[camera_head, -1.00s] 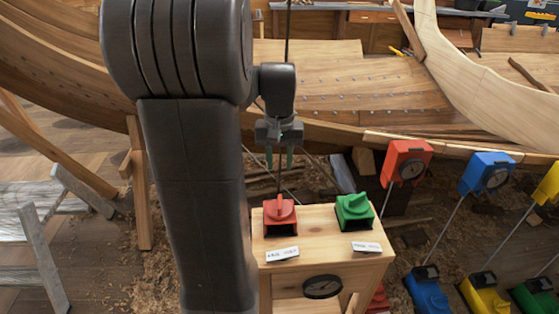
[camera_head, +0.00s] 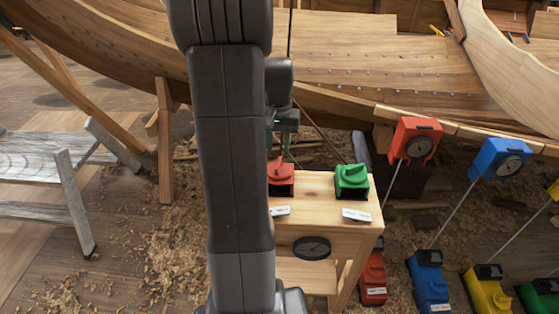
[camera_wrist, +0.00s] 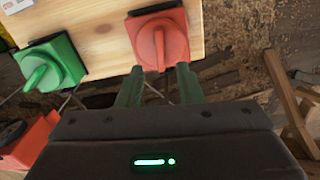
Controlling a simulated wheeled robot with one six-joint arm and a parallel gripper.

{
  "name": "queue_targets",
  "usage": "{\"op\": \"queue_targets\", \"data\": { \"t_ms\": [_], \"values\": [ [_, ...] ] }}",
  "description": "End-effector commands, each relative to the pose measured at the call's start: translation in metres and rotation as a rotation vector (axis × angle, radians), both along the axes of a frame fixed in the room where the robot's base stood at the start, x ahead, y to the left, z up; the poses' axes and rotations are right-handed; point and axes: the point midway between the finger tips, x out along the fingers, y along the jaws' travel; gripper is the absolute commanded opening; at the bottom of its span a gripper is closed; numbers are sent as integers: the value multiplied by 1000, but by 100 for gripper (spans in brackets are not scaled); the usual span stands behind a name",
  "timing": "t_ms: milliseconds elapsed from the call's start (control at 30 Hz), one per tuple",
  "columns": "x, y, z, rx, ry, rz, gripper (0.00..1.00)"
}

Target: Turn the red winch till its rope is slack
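The red winch (camera_head: 283,178) sits on the wooden stand (camera_head: 313,184), left of the green winch (camera_head: 352,181). In the head view my arm covers its left part. My gripper (camera_head: 285,148) is just above it, partly hidden by my arm. In the wrist view the green fingers of my gripper (camera_wrist: 159,84) are apart, with nothing held between them. The raised handle of the red winch (camera_wrist: 159,46) lies just beyond the gap between the fingertips; I cannot tell whether they touch it. Thin dark lines run behind the stand; I cannot tell which is its rope.
A dial (camera_head: 311,248) is on the stand's front. To the right, a red gauge box (camera_head: 415,142) and a blue gauge box (camera_head: 498,160) stand on rods above coloured blocks. The wooden hull (camera_head: 370,60) is behind. A grey trestle (camera_head: 50,150) stands at left.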

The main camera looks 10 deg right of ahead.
Motion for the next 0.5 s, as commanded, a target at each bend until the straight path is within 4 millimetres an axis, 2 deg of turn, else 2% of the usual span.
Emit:
{"op": "queue_targets", "data": {
  "t_ms": [33,200,333,500],
  "values": [
    [-1,0,-12,1,5,0,33],
    [-1,0,-43,1,5,0,33],
    [0,0,-58,0,2,0,33],
    [0,0,-67,0,0,0,33]
  ]
}}
